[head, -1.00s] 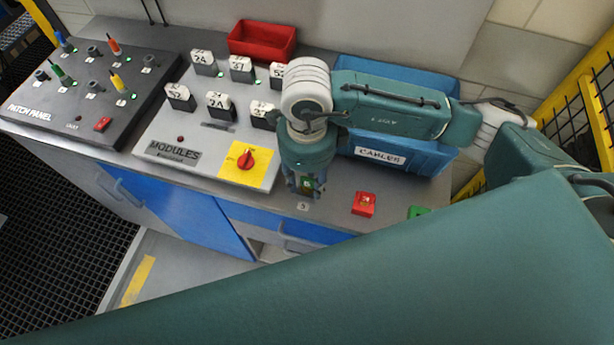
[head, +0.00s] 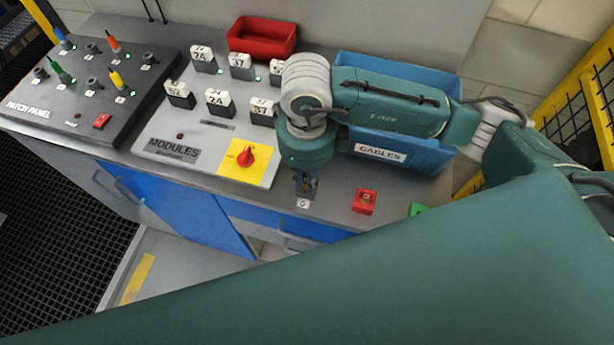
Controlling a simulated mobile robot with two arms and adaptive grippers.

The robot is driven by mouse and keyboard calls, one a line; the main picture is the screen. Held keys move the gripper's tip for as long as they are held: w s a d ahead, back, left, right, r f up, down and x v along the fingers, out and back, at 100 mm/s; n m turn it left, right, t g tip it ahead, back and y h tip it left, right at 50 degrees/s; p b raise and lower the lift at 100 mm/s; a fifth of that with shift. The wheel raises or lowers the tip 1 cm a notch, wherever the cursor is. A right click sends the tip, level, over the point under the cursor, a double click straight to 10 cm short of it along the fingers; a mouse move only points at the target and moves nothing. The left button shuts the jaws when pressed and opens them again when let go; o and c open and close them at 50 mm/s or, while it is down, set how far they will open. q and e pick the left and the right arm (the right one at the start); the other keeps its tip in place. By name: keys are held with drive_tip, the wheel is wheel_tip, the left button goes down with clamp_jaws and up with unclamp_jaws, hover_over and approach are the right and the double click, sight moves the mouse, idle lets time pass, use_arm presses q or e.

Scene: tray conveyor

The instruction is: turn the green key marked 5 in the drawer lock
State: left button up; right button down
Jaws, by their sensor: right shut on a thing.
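My right gripper (head: 304,188) points down at the front edge of the bench top, just behind a small white label (head: 303,203) that seems to read 5. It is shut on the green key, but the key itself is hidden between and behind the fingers. The drawer lock is hidden under the gripper too. A blue drawer front (head: 305,228) with a grey handle (head: 300,243) lies below the bench edge. My left gripper is not in view.
The yellow plate with a red knob (head: 246,157) and the modules panel (head: 175,150) are to the left.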

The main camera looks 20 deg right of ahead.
drive_tip(key=shift+m, duration=0.3)
drive_tip(key=shift+m, duration=1.4)
drive_tip(key=shift+w+a+m+b, duration=0.1)
drive_tip(key=shift+m+b, duration=0.2)
drive_tip(key=shift+m, duration=1.2)
